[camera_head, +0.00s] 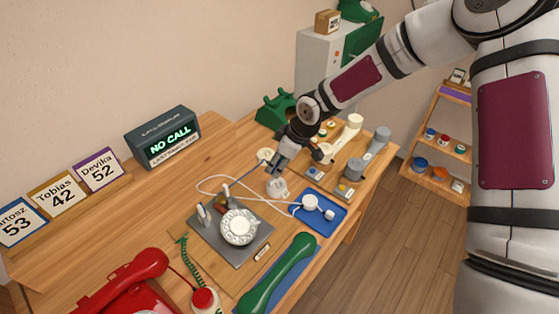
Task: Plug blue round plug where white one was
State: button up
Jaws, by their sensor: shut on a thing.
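My gripper (280,165) points down over the table behind the dial phone. It is shut on a small white piece (277,187), which looks like a white plug; the fingers cover its top, and I cannot tell whether it touches the table. The grey phone base (210,237) with a white dial (239,227) stands at front left of it. A thin white cable (203,180) loops behind the base. A blue tray (333,225) to the right holds a round white piece (310,202) with a cable. I cannot make out a blue round plug for certain.
A green handset (277,275) lies in front and a red phone (135,290) at front left. A white handset (349,133) and a grey handset (375,147) lie at the right. A NO CALL display (162,138) and number cards (60,195) stand at the back left.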

jog(key=shift+f+b, duration=0.8)
jog(key=shift+f, duration=1.6)
jog(key=shift+f+b, duration=0.4)
jog(key=shift+f, duration=0.3)
jog(key=o, duration=1.1)
jog(key=shift+r, duration=0.15)
jog(key=v, duration=1.1)
jog(key=shift+s+r, duration=0.15)
jog(key=shift+r, duration=0.25)
jog(key=shift+d, duration=0.15)
